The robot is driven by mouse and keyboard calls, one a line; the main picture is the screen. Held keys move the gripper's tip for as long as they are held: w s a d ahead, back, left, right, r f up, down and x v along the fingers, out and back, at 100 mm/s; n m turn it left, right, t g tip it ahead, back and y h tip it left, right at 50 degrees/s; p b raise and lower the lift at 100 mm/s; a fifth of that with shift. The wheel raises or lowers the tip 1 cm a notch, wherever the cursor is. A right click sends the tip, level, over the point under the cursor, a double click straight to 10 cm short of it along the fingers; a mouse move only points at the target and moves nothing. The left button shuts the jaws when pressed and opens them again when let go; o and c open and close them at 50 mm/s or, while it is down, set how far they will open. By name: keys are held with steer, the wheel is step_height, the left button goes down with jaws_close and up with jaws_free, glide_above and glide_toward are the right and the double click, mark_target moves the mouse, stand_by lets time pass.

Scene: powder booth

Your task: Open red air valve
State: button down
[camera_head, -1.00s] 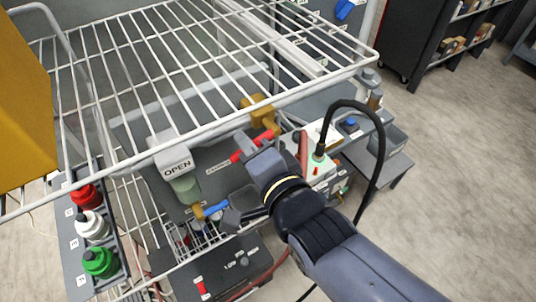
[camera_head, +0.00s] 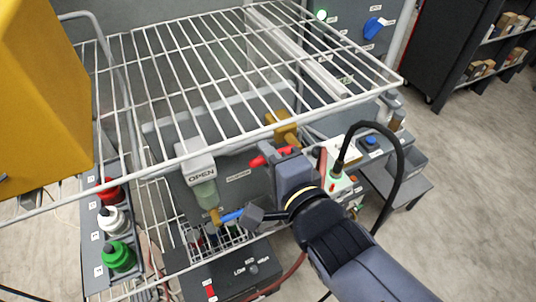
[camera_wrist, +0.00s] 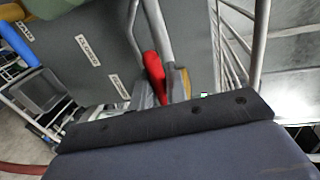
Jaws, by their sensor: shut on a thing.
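The red valve handle (camera_head: 258,160) sits on a brass valve body (camera_head: 284,128) on the grey panel, below the wire shelf. My gripper (camera_head: 279,154) is at this handle and shut on it. Red shows to the left of and above the jaws. In the wrist view the red handle (camera_wrist: 154,72) lies between the grey fingers, with a bit of brass beside it. The handle's far end and its pivot are partly hidden by the gripper.
A blue-handled valve (camera_head: 231,215) is at the lower left of my gripper. The wire shelf (camera_head: 220,85) overhangs the panel. A black hose (camera_head: 398,160) arches close on the right. Open floor lies at right.

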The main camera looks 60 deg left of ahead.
steer(key=c, duration=1.5)
jaws_free()
steer(key=shift+p+v, duration=0.85)
steer(key=shift+v, duration=4.5)
steer(key=shift+a, duration=0.1)
steer(key=b+x, duration=0.1)
steer(key=x, duration=0.9)
steer(key=shift+a+b, duration=0.3)
steer(key=shift+b, duration=0.05)
steer(key=shift+w, duration=0.1)
